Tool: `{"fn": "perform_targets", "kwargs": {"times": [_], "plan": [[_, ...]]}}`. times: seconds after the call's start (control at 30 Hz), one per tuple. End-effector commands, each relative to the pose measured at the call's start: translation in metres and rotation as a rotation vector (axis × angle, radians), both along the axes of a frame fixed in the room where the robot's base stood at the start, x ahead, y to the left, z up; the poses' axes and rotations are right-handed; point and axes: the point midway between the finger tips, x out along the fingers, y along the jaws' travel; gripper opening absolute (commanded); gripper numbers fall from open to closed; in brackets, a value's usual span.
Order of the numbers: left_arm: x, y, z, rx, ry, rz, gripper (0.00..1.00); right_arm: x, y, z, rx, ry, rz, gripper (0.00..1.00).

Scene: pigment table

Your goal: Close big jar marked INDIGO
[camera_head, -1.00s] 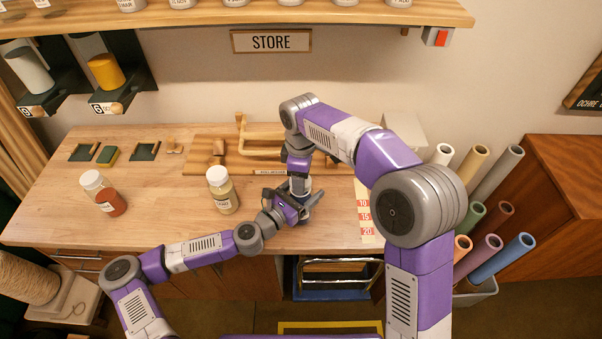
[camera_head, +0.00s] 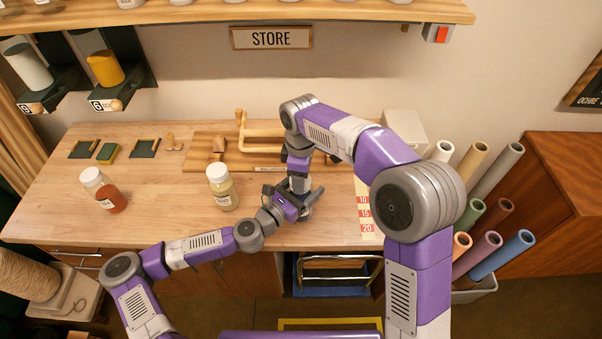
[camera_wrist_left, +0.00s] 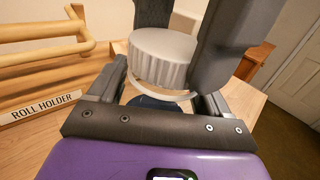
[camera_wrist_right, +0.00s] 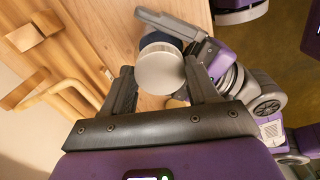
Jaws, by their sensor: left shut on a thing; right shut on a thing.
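The big jar shows in the left wrist view as a clear rim with dark blue content (camera_wrist_left: 158,103). Its label is not visible, so I cannot read INDIGO. A white ribbed lid (camera_wrist_left: 163,57) sits at the jar's mouth; its round top faces the right wrist camera (camera_wrist_right: 160,71). I cannot tell whether it is fully seated. My left gripper (camera_wrist_left: 160,92) is shut around the jar body. My right gripper (camera_wrist_right: 158,78) is shut on the lid from above. In the head view both grippers meet near the table's front edge and largely hide the jar.
A jar with pale content (camera_head: 222,188) stands left of my grippers, and a jar with red content (camera_head: 103,190) stands farther left. A wooden roll holder (camera_head: 255,150) lies behind. A red-marked scale strip (camera_head: 366,212) is to the right. Table between the two jars is clear.

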Motion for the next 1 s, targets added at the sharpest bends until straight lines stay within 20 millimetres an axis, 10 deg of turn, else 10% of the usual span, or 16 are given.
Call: {"fn": "perform_targets", "kwargs": {"times": [0.27,1.0], "plan": [[0.0001,0.0001,0.0003,0.000,-0.001,0.001,0.00,-0.0007,0.0006,0.0000,0.000,0.000,-0.203,0.31],[0.0002,0.0002,0.0002,0.001,-0.001,0.001,0.00,-0.0015,0.0028,-0.0009,0.000,-0.002,-1.760,0.31]]}}
